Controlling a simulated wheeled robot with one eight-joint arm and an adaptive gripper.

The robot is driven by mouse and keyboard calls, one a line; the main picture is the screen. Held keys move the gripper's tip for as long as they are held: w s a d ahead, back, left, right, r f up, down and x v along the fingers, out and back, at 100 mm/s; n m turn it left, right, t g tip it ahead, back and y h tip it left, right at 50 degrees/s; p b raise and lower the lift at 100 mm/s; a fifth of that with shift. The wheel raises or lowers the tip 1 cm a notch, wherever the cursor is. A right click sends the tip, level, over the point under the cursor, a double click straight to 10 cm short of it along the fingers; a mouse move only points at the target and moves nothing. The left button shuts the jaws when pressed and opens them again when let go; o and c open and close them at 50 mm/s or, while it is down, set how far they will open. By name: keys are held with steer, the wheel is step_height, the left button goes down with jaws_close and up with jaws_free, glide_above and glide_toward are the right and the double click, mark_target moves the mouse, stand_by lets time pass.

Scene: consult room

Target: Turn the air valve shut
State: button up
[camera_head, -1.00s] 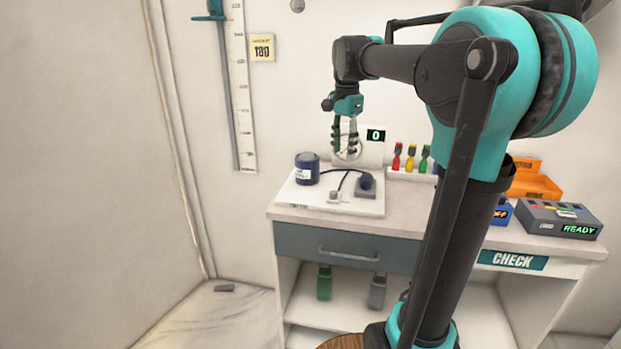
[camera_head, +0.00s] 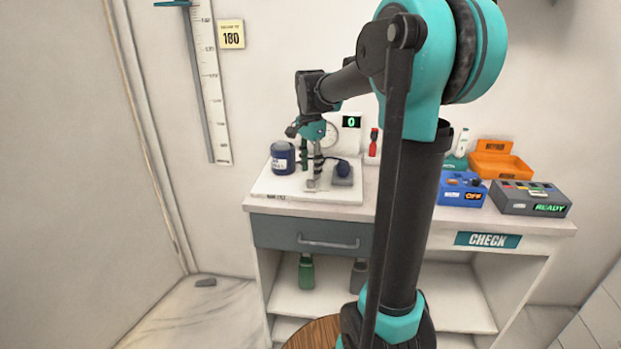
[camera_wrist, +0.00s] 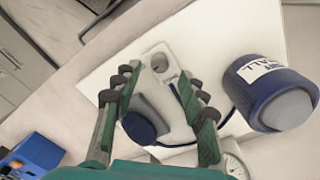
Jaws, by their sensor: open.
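The air valve (camera_head: 311,185) looks like a small pale block with a grey knob, set on the white board (camera_head: 345,194). It shows near the middle of the wrist view (camera_wrist: 159,61), just beyond my fingertips. My gripper (camera_head: 312,172) is open and empty, pointing down above the valve, with one finger to each side of it in the wrist view (camera_wrist: 159,78). I cannot tell whether a finger touches it. A dark blue bulb (camera_head: 343,169) sits on a grey block beside it, and a blue cuff (camera_head: 283,158) stands at the board's left. Tubing runs between them.
A round gauge (camera_head: 330,134) and a display reading 0 (camera_head: 351,122) stand behind the board. A red bottle (camera_head: 373,142), an orange tray (camera_head: 500,165), a blue box (camera_head: 460,190) and a READY device (camera_head: 532,198) are farther right. The board's front area is clear.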

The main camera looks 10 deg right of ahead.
mark_target(311, 181)
steer(key=shift+f, duration=1.95)
steer(key=shift+c, duration=0.3)
jaws_close()
